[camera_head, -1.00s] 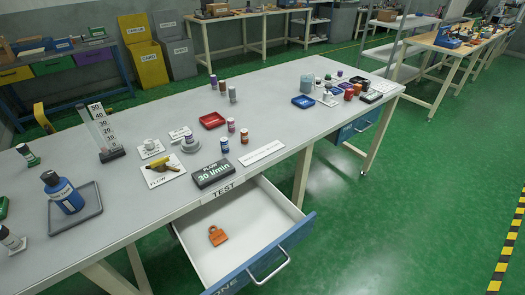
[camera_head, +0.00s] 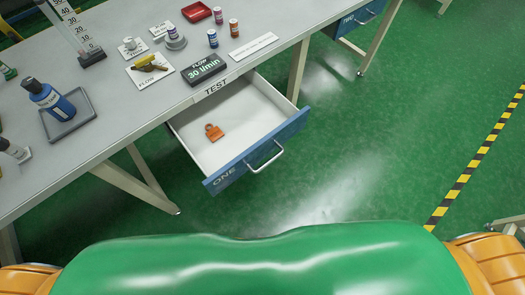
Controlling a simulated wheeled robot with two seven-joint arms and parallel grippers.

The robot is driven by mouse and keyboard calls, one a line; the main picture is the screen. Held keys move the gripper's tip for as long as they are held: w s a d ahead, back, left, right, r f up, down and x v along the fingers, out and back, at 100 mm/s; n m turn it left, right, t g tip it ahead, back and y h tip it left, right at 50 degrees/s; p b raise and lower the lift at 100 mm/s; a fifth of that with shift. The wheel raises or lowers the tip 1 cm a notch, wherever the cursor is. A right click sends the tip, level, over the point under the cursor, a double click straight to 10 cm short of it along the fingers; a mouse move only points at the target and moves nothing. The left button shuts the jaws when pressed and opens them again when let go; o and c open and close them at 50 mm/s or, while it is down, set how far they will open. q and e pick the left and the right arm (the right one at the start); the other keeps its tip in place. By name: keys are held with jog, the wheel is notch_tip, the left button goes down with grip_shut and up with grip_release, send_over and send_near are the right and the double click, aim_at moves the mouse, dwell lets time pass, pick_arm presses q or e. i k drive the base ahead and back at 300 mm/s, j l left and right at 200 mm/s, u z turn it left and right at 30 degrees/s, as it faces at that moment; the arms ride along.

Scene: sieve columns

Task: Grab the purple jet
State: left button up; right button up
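I cannot tell for certain which thing is the purple jet. A small purple-topped cylinder (camera_head: 171,28) stands upright on a round grey base (camera_head: 176,43) on the table, left of centre at the top. A white vial with a purple-red band (camera_head: 218,15) stands near the red tray, and another similar vial (camera_head: 234,28) stands right of it. Neither of my grippers is in view.
A black "FLOW 30 l/min" display (camera_head: 204,69) stands near the table's front edge. Below, the blue-fronted drawer (camera_head: 262,152) is open with an orange tag (camera_head: 213,132) inside. A blue bottle (camera_head: 50,98) stands on a grey tray (camera_head: 72,127) at left.

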aim_at(172, 30)
jog(key=i+l+u, duration=0.4)
jog(key=l, duration=0.4)
jog(key=i+l+u, duration=0.2)
jog(key=l, duration=0.25)
jog(key=i+l+u, duration=0.15)
jog(key=l, duration=0.3)
jog(key=i+l+u, duration=0.2)
jog(key=l, duration=0.3)
jog(key=i+l+u, duration=0.2)
jog(key=l, duration=0.35)
jog(key=l+u, duration=0.2)
jog(key=l, duration=0.3)
